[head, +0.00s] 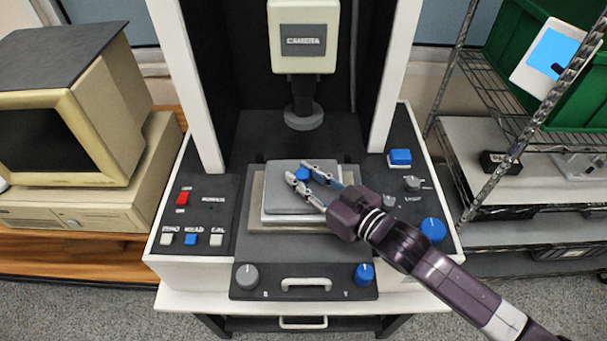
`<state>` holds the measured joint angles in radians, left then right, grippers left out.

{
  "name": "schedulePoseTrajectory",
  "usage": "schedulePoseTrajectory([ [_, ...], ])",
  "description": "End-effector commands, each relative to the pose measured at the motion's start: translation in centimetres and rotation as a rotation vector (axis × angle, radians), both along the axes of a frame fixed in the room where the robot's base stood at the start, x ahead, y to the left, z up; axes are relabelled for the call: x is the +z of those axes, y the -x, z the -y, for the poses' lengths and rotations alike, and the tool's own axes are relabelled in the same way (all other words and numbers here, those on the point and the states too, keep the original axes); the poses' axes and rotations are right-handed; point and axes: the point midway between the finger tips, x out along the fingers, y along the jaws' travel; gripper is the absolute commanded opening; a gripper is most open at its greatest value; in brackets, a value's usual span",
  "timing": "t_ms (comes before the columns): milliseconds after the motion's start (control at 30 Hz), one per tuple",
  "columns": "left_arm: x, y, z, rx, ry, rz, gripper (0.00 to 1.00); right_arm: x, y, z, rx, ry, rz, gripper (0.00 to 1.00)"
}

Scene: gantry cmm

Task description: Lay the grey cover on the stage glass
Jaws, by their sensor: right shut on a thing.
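The grey cover (285,197) is a flat rounded plate with a small blue knob (303,174) on top. My right gripper (305,177) reaches in from the lower right and is shut on the cover's knob. My left gripper is not in view.
The camera head (303,45) hangs behind and above the stage, between two white columns. Control panels with buttons flank the stage, with a blue knob (433,229) at right. An old computer (70,130) stands left; a wire rack with a green bin (545,60) stands right.

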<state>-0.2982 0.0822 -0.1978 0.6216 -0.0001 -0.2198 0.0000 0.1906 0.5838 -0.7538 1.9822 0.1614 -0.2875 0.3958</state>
Motion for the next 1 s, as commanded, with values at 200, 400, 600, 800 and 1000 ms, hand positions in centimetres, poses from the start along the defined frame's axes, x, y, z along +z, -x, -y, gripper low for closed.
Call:
schedulePoseTrajectory([
  [200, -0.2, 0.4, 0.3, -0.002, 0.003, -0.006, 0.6, -0.3, 0.0, 0.0, 0.0, -0.001, -0.001, 0.26],
  [400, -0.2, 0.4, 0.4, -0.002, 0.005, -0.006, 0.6, -0.2, 0.0, 0.0, 0.0, -0.001, -0.001, 0.4],
  [600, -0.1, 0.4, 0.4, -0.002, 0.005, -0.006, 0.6, -0.2, 0.0, 0.0, 0.0, 0.0, 0.0, 0.4],
  [800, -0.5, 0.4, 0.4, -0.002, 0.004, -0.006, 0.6, 0.0, 1.1, 1.0, -0.001, 0.001, -0.002, 0.4],
  [1000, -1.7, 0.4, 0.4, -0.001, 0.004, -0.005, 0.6, 0.4, 4.3, 3.9, 0.0, 0.002, -0.004, 0.4],
])
